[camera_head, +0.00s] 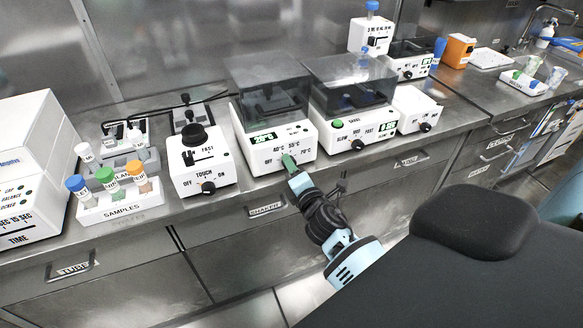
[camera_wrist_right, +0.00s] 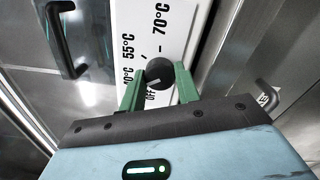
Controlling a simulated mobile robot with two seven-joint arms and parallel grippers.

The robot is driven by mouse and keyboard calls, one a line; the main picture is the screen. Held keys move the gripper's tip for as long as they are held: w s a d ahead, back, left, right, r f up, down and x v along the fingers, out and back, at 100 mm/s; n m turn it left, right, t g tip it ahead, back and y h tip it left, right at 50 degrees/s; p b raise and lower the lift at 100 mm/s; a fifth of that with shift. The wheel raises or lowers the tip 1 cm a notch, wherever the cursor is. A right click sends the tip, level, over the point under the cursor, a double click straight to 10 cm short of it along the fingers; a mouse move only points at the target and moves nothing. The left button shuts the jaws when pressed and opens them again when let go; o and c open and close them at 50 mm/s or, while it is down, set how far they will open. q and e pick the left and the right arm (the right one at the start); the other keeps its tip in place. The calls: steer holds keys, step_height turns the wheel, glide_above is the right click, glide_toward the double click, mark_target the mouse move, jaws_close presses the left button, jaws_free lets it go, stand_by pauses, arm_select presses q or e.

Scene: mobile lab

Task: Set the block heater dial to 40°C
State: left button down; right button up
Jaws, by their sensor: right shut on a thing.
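The block heater (camera_head: 252,157) is a white box with a dark clear lid and a small green display, on the bench in the head view. Its front carries the marks OFF, 40°C, 55°C and 70°C. In the right wrist view its round black dial (camera_wrist_right: 160,70) sits between the green fingers of my right gripper (camera_wrist_right: 159,82), which is shut on it. The white line on the dial points toward the lower left, but the exact mark is hard to read. In the head view my right gripper (camera_head: 289,161) hides the dial. My left gripper is not in view.
A vortex mixer (camera_head: 205,178) stands left of the heater, with a sample rack (camera_head: 120,207) of capped tubes beyond it. A shaker (camera_head: 352,133) stands close on the right. Drawer handles (camera_head: 265,209) line the bench front. The bench's front edge lies just below the heater.

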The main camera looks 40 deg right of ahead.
steer(key=shift+m, duration=0.5)
steer(key=o, duration=1)
steer(key=shift+s, duration=0.1)
steer(key=v, duration=0.7)
steer(key=shift+s+b, duration=0.3)
